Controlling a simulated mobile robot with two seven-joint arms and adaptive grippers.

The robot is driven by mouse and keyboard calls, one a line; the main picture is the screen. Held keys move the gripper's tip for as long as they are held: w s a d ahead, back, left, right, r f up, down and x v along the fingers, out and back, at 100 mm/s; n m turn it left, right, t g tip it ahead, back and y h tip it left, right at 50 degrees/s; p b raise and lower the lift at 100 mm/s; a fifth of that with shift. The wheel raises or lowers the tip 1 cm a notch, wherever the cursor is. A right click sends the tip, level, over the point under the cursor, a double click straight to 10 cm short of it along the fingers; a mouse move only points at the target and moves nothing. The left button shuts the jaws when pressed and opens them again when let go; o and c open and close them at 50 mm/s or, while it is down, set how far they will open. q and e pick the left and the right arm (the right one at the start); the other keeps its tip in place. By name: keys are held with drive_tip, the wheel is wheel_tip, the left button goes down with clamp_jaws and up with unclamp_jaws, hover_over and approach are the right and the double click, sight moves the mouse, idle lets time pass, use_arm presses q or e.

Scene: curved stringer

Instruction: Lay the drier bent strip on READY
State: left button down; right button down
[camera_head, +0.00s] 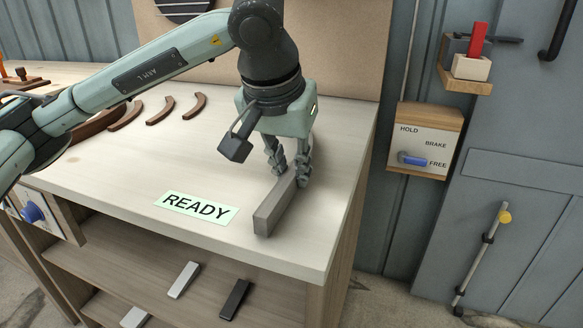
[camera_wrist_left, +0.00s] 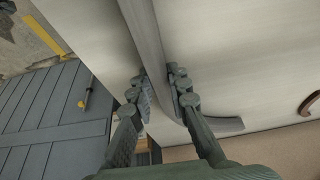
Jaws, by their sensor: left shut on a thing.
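Several brown bent strips (camera_head: 160,110) lie at the back left of the pale bench top; one end of a brown strip shows in the left wrist view (camera_wrist_left: 310,103). The READY label (camera_head: 197,208) is a pale green patch near the bench's front edge, with nothing on it. My left gripper (camera_head: 288,178) is right of READY, pointing down, shut on a long grey bar (camera_head: 269,216). In the left wrist view the bar (camera_wrist_left: 144,35) runs between the fingers, with a curved grey part (camera_wrist_left: 228,125) beyond them. I cannot tell whether the bar touches the bench. My right gripper is not in view.
Light and dark wedge-shaped pieces (camera_head: 234,299) lie on the shelf below. A HOLD/BRAKE/FREE panel (camera_head: 425,140) with a blue handle is on the wall at right. A cabinet door (camera_head: 530,180) stands right of it. The bench top between READY and the strips is clear.

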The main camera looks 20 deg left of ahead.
use_arm(q)
drive_tip(key=shift+f, duration=0.2)
drive_tip(key=c, duration=1.4)
unclamp_jaws()
drive_tip(key=shift+o, duration=0.2)
drive_tip(key=v, duration=1)
drive_tip(key=shift+s+r, duration=0.1)
drive_tip(key=shift+r, duration=0.3)
drive_tip(key=shift+s+r, duration=0.35)
drive_tip(key=shift+r, duration=0.2)
